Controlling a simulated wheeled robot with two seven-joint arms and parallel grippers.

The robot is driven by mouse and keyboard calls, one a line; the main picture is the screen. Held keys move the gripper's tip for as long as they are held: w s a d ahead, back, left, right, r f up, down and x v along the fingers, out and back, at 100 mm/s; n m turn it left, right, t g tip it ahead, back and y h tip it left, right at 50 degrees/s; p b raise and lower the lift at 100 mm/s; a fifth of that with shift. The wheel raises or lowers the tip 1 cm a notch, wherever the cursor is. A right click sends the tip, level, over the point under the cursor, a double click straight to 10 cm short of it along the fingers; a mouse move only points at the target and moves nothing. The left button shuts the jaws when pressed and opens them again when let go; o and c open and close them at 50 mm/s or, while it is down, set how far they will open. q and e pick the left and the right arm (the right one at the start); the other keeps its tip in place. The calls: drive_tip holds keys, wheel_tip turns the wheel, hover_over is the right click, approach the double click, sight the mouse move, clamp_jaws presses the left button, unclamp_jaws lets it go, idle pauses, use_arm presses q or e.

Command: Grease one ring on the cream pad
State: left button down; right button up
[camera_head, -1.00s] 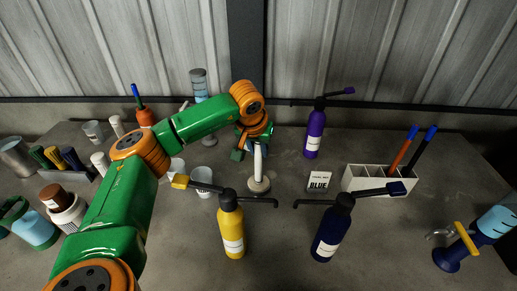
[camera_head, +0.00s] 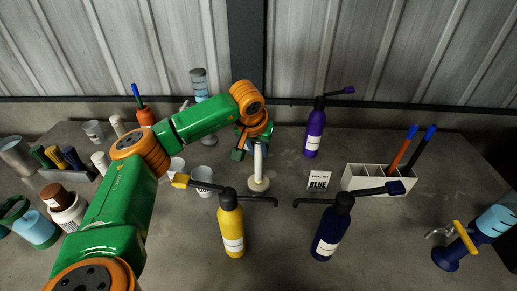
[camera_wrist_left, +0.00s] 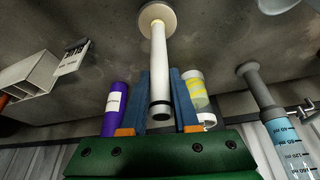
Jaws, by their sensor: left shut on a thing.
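My right gripper is out of view.
Pump bottles stand near the post: yellow (camera_head: 230,230), dark blue (camera_head: 330,235) and purple (camera_head: 314,135). Their long spouts reach sideways. Cups and jars crowd the left.

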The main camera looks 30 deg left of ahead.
use_arm(q)
wheel_tip(320, 180, up, 9)
drive_tip(key=p, duration=0.8)
drive_tip(key=shift+f, duration=0.3)
wheel_tip(320, 180, down, 3)
drive_tip(key=b, duration=0.3)
drive_tip(key=shift+w+r+p, duration=0.1)
drive_tip(key=shift+r+p, duration=0.25)
drive_tip(key=shift+r, duration=0.05)
drive_tip(key=shift+a, duration=0.1)
